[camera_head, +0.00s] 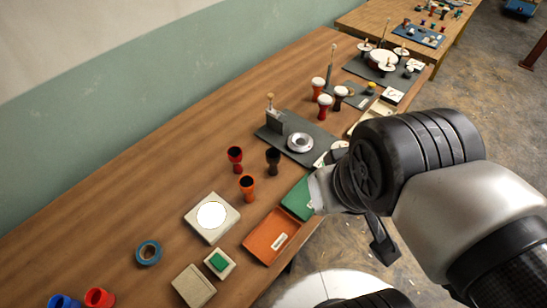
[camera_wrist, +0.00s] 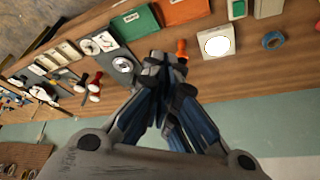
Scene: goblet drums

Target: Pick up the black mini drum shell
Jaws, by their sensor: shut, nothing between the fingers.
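The black mini drum shell (camera_head: 273,160) stands upright on the wooden table, with a red shell (camera_head: 235,158) to its left and an orange shell (camera_head: 247,186) below it. My gripper (camera_wrist: 160,62) is shut and empty in the wrist view. The orange shell (camera_wrist: 181,49) shows just right of the fingertips there. I cannot make out the black shell in the wrist view; the fingers may hide it. In the head view my arm is to the right of the shells, over the table's front edge, and the fingertips are not clearly seen.
An orange tray (camera_head: 252,250) and a green tray (camera_head: 292,204) lie near the front edge. A white round pad on a square box (camera_head: 194,225) sits left of them. A dark fixture board (camera_head: 318,148) with a metal ring is behind the black shell. Finished drums (camera_head: 324,108) stand farther back.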

